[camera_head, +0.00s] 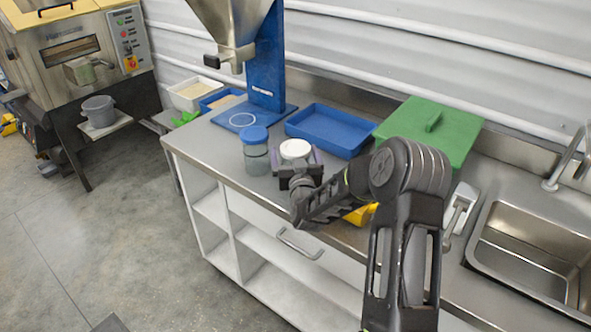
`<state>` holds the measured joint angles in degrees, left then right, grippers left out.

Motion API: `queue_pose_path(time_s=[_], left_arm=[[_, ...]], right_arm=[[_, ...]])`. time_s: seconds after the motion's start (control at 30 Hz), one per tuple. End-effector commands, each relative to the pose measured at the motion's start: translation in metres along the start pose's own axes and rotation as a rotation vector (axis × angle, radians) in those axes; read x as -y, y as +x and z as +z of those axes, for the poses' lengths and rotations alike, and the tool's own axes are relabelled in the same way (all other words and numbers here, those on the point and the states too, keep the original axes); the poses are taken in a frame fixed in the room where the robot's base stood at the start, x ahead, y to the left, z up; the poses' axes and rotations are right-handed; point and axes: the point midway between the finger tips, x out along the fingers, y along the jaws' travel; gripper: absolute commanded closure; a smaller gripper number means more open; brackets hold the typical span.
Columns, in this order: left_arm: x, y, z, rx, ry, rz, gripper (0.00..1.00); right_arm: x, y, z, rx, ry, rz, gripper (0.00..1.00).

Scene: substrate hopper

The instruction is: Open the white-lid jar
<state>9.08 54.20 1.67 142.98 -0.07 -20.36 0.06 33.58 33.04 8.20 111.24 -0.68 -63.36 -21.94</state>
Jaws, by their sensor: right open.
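The white-lid jar (295,149) stands upright on the steel counter, with its white lid on top. My right gripper (298,168) is at the jar, below the level of the lid, with its jaws open around or just in front of the body. The gripper hides much of the jar's lower part, so I cannot tell whether the fingers touch it. My right arm reaches in from the lower right. My left gripper does not show.
A blue-lid jar (255,150) stands close on the left. A blue tray (330,131) is behind, beside a green-lidded box (428,130). A steel hopper on a blue stand (266,75) rises behind the jars. A sink (535,245) is at the right. Something yellow (360,215) is partly hidden by my arm.

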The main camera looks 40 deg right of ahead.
Motion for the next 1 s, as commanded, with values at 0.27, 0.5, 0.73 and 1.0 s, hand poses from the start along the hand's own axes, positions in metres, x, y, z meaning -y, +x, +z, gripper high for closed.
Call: queue_pose_path(time_s=[0.27, 0.5, 0.73, 1.0], left_arm=[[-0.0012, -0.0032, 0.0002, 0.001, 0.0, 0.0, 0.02], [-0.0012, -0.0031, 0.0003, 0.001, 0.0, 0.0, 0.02], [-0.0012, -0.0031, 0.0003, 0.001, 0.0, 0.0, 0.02], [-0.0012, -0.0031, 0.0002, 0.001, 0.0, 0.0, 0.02]], right_arm=[[0.0001, 0.014, 0.0006, 0.0, 0.0, -0.001, 0.05], [0.0001, 0.0137, 0.0006, 0.0, 0.0, -0.001, 0.05], [0.0002, 0.0136, 0.0005, 0.0, 0.0, -0.001, 0.05], [0.0002, 0.0136, 0.0005, 0.0, 0.0, -0.001, 0.27]])
